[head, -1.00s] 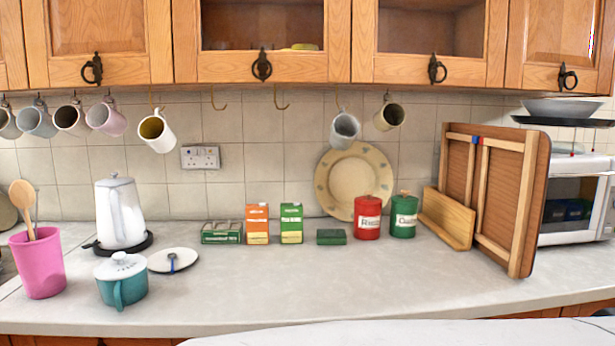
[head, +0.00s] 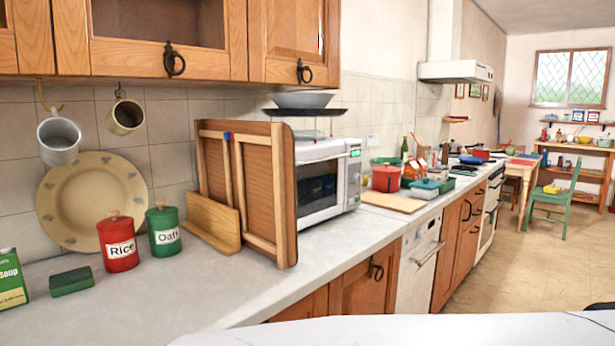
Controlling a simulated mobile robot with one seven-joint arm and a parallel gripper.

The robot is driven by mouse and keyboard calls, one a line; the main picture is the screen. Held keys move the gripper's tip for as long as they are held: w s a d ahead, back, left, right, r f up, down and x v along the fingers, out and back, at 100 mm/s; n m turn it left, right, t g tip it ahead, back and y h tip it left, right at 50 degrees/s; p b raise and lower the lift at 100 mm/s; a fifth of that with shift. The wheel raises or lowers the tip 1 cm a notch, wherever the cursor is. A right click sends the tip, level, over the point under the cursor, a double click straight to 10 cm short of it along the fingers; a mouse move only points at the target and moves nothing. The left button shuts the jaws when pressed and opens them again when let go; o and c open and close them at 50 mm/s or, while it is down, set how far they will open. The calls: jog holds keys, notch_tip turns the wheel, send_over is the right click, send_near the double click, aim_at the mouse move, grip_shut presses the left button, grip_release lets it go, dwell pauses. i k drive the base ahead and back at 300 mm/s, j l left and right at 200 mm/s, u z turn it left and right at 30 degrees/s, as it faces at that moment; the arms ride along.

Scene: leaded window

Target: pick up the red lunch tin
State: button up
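I cannot make out a red lunch tin for certain in the head view. A red canister labelled "Rice" (head: 119,243) stands upright on the near counter at left, beside a green canister (head: 164,230). A red pot-like container (head: 385,178) stands farther along the counter, past the microwave. Small red items around it and on the far table are too small to tell. My gripper is not in view.
A folded wooden panel (head: 266,190) leans in front of the microwave (head: 320,185). The counter (head: 215,300) is clear in front of the canisters. Open floor (head: 500,262) lies right of the cabinets. A green chair (head: 563,200) stands by the far table (head: 520,166).

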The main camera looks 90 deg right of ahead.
aim_at(386, 183)
jog(key=z, duration=3.15)
jog(key=i+l, duration=0.25)
jog(key=i, duration=0.25)
jog(key=i+l+z, duration=0.15)
jog(key=i+l, duration=0.15)
jog(key=i, duration=0.2)
jog(key=i+l, duration=0.2)
jog(key=i, duration=0.3)
jog(key=i+l+z, duration=0.15)
jog(key=i, duration=0.35)
jog(key=i+l, duration=0.25)
jog(key=i, duration=0.25)
jog(key=i+j+z, duration=0.15)
jog(key=i+j, duration=0.2)
